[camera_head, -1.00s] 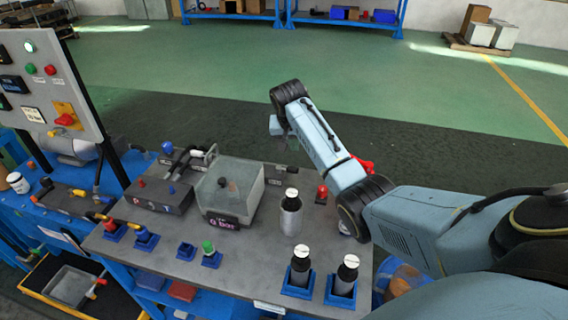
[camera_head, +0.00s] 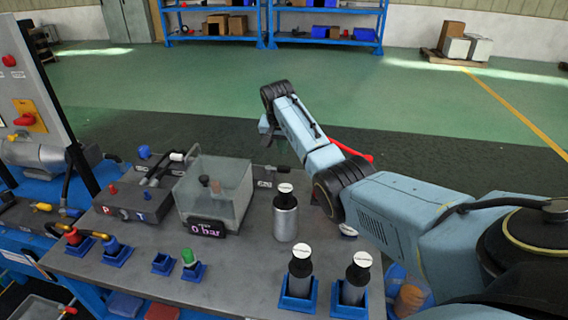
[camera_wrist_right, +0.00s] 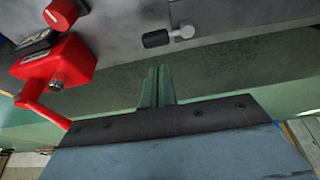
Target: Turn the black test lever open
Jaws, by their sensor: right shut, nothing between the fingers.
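In the right wrist view a short black lever (camera_wrist_right: 156,39) lies against the grey surface, beside a round silver pivot (camera_wrist_right: 184,31). In the head view the right gripper (camera_head: 268,129) is over the far side of the grey bench (camera_head: 215,272). My left gripper is not in view.
A red block with a red handle (camera_wrist_right: 55,75) and a red knob (camera_wrist_right: 61,13) stand left of the lever in the wrist view. On the bench are a clear tank (camera_head: 228,185), a silver cylinder (camera_head: 285,218) and several blue holders, one around a green-capped fitting (camera_head: 188,257).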

